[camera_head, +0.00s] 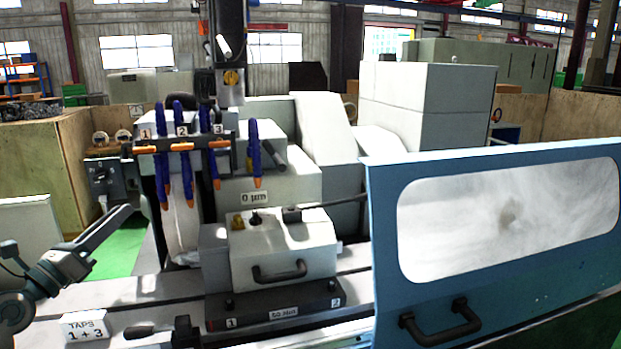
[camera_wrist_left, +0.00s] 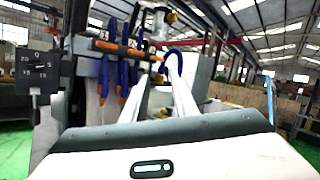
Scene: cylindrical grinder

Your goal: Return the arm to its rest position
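My left arm comes in from the left edge in the head view, with its left gripper (camera_head: 122,213) at the far end. It hangs in the air in front of the grinder's left part, apart from the machine. In the left wrist view, two pale finger-like bars (camera_wrist_left: 163,80) stand apart above the pale housing, with no object visible between them. The blue coolant hoses with orange tips (camera_head: 182,145) hang to the right of the gripper. They also show behind the fingers in the wrist view (camera_wrist_left: 123,75). My right gripper is not in view.
A blue door with a window (camera_head: 385,240) covers the right front. A white block with a handle (camera_head: 285,250) sits on the machine bed. A "TAPS 1 + 3" sign (camera_head: 85,327) stands below the arm. A dial box (camera_head: 103,180) is beyond the gripper. Green floor (camera_head: 118,250) is open at left.

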